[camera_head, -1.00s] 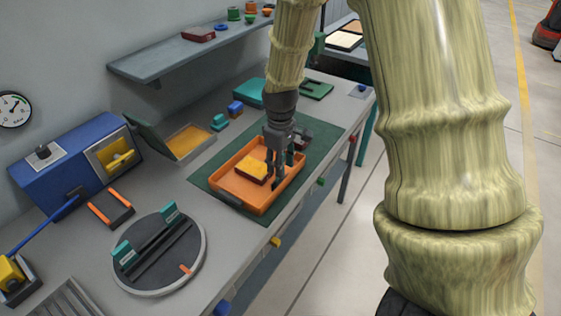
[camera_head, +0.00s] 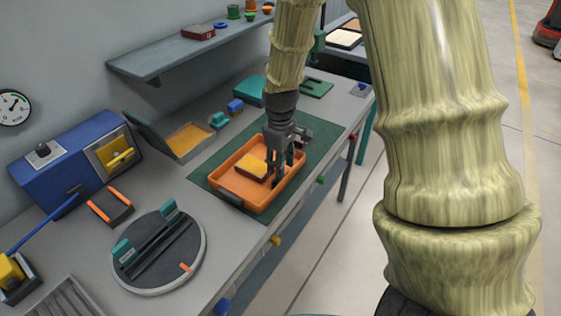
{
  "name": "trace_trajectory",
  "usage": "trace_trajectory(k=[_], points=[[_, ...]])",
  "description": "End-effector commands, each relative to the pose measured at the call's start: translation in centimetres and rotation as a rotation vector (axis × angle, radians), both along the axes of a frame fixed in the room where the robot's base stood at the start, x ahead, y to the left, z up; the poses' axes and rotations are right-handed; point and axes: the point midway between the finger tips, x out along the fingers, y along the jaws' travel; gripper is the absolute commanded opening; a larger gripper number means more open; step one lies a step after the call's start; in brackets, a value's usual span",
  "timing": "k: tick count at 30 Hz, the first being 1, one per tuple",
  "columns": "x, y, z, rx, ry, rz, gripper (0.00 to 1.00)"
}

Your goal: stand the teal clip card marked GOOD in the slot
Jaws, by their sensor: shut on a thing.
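My gripper (camera_head: 283,166) points down into the orange tray (camera_head: 228,193), at its right side. A small dark teal piece (camera_head: 290,155) shows at the fingers, and the gripper is shut on it. It looks like the teal clip card, but the fingers hide most of it and no GOOD mark can be read. A round grey turntable (camera_head: 192,262) at the lower left carries a long dark bar (camera_head: 150,247) with a groove that looks like the slot. Upright teal pieces stand at its far end (camera_head: 170,210) and near end (camera_head: 123,251).
The tray sits on a green mat (camera_head: 325,140). A blue machine (camera_head: 75,160), an orange-edged block (camera_head: 110,206) and a tilted bin (camera_head: 185,140) stand left. A shelf (camera_head: 165,62) overhangs the back.

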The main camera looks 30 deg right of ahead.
Motion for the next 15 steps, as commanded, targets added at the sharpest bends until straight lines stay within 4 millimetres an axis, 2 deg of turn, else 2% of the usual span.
trace_trajectory(k=[15], points=[[0.01, 0.00, -0.60, 0.000, 0.000, 0.000, 0.26]])
